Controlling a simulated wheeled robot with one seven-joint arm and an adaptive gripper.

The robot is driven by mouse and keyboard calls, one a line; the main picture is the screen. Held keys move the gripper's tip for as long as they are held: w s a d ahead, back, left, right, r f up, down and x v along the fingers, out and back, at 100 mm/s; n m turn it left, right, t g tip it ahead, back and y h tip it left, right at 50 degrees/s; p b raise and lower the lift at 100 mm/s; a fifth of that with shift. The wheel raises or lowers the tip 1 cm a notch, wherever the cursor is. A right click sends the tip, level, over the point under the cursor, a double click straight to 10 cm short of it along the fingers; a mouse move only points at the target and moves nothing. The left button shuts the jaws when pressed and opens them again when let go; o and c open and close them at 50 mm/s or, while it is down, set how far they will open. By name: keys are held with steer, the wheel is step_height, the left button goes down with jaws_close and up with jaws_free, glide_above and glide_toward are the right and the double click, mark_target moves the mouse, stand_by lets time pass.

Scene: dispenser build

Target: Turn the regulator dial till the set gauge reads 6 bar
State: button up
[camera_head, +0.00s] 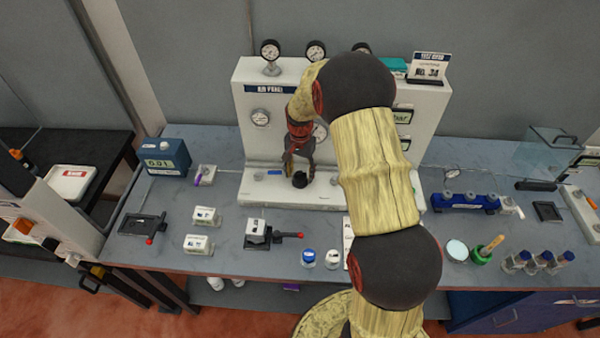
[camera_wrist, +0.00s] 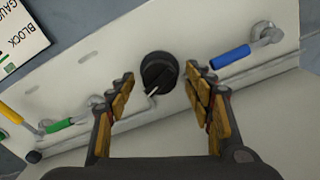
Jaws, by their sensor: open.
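The black regulator dial (camera_wrist: 158,72) sits on the white panel base, and in the wrist view it lies ahead of my open fingers, between their lines. In the head view the dial (camera_head: 299,179) shows just below my gripper (camera_head: 298,158). My gripper (camera_wrist: 160,108) is open and empty, its two fingers apart on either side of the dial's line; I cannot tell whether they touch it.
A blue-handled lever (camera_wrist: 232,57) lies right of the dial, and green (camera_wrist: 60,126) and yellow (camera_wrist: 12,113) handles lie left. Several gauges (camera_head: 270,52) stand on top of the white panel (camera_head: 243,100). A red-handled valve block (camera_head: 258,232) and small boxes are on the bench in front.

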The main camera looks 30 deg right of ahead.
mark_target(300, 172)
step_height(300, 172, up, 12)
stand_by(0.6)
stand_by(0.5)
steer(key=s+a+r+n+t+b, duration=0.2)
steer(key=s+a, duration=0.3)
steer(key=s, duration=0.4)
steer(key=s+a+r+n+t+b, duration=0.1)
steer(key=s+a+r+n+b, duration=0.2)
steer(key=s, duration=0.7)
steer(key=s+a+r+n+t+b, duration=0.2)
steer(key=s+a+r+n+b, duration=0.1)
steer(key=s+a+n, duration=0.3)
steer(key=shift+s+a+r+t+b, duration=0.3)
steer(key=shift+s+a+r, duration=0.4)
steer(key=shift+s+a, duration=0.85)
